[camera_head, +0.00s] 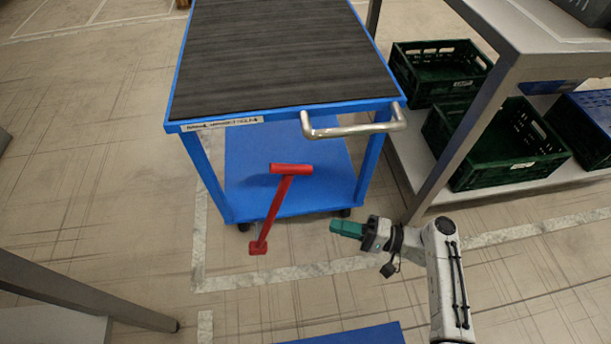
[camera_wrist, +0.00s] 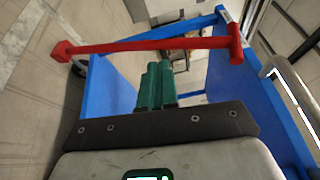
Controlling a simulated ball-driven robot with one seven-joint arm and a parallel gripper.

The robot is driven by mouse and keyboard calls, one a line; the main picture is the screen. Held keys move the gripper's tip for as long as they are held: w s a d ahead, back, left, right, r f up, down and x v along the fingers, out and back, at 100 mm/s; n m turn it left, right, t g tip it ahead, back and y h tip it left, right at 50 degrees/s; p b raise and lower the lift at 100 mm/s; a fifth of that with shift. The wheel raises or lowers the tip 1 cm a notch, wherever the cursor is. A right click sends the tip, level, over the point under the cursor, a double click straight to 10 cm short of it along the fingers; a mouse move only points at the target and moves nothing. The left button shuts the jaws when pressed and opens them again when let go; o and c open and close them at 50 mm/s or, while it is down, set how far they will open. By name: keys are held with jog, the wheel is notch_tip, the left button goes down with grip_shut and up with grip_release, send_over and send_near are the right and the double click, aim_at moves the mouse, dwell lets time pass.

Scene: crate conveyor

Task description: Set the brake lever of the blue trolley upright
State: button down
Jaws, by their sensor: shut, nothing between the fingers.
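The blue trolley (camera_head: 366,165) stands in the middle of the head view, with a dark ribbed top and a silver push handle (camera_head: 355,130) at its near end. Its red brake lever (camera_head: 275,210) has a crossbar at the top and a small foot near the floor. The lever leans, its top to the right of its foot in the head view. My gripper (camera_head: 334,227), with green fingers, is shut and empty to the right of the lever. In the wrist view the red lever (camera_wrist: 150,43) crosses beyond the fingertips (camera_wrist: 158,68); I see no clear contact.
A grey rack (camera_head: 480,100) with green crates (camera_head: 515,165) stands at the right, close to the trolley. A grey table edge (camera_head: 85,295) is at the lower left. Floor to the left of the trolley is clear, with pale tape lines.

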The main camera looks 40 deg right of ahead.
jog(key=d+r+m+t+h, duration=0.2)
jog(key=d+r+m+t, duration=0.1)
jog(key=d+r+t, duration=0.15)
jog(key=a+b+x, duration=0.1)
jog(key=x, duration=1.2)
jog(key=shift+s+a+b, duration=0.35)
jog(key=shift+a, duration=0.1)
jog(key=shift+f, duration=0.1)
